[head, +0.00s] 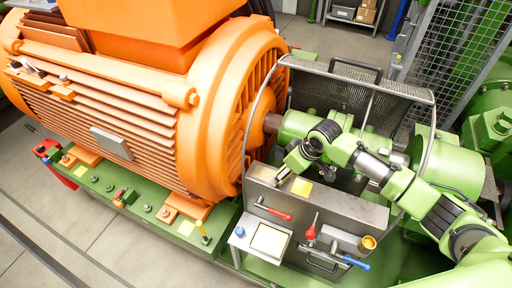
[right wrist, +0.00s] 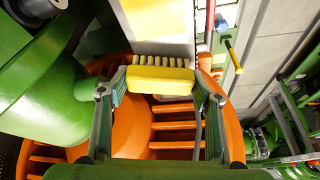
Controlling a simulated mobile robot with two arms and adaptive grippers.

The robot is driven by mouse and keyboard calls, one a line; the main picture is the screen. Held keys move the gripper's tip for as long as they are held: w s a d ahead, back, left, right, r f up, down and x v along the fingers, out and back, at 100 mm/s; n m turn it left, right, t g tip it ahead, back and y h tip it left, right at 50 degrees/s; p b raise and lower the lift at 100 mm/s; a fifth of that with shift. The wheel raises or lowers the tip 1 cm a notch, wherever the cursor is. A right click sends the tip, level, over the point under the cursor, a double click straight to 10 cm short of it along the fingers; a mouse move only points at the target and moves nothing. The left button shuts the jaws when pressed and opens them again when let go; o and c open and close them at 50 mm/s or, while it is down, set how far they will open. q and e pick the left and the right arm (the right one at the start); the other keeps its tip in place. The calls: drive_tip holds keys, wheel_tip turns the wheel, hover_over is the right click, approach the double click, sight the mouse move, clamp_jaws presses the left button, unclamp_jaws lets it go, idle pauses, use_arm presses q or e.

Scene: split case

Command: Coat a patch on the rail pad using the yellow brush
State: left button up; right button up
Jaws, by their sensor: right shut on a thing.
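The yellow brush (right wrist: 160,80) is gripped crosswise between the two fingers of my right gripper (right wrist: 160,92) in the right wrist view, with its pale bristles facing the top of the picture. In the head view my right gripper (head: 288,170) is by the steel guard, and the brush is small and mostly hidden there. A yellow square pad (head: 187,227) lies on the green base rail, well to the left of the gripper. Another yellow patch (head: 301,189) is on the steel box just below the gripper; a yellow patch (right wrist: 152,18) also shows beyond the bristles. My left gripper is out of view.
The large orange motor (head: 120,90) fills the left. A mesh guard (head: 345,95) surrounds the gripper area. A yellow-handled item (head: 204,233) stands on the rail.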

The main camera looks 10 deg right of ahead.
wheel_tip(320, 180, up, 2)
drive_tip(key=shift+r+p, duration=0.1)
drive_tip(key=shift+p, duration=0.25)
drive_tip(key=shift+w+a+r+p, duration=0.15)
drive_tip(key=shift+a+r+p, duration=0.05)
drive_tip(key=shift+r+p, duration=0.35)
drive_tip(key=shift+w+a+r+p, duration=0.1)
drive_tip(key=shift+a+r+p, duration=0.05)
drive_tip(key=shift+r+p, duration=0.7)
drive_tip(key=shift+p, duration=0.05)
drive_tip(key=shift+d+r+p, duration=0.15)
drive_tip(key=shift+r+p, duration=0.3)
drive_tip(key=shift+r, duration=0.25)
drive_tip(key=shift+s+r+p, duration=0.1)
drive_tip(key=shift+r+p, duration=0.2)
drive_tip(key=shift+r, duration=0.25)
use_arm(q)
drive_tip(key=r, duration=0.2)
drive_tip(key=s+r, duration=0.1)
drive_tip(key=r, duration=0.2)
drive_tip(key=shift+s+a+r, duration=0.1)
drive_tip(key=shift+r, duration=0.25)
use_arm(e)
drive_tip(key=shift+f, duration=0.1)
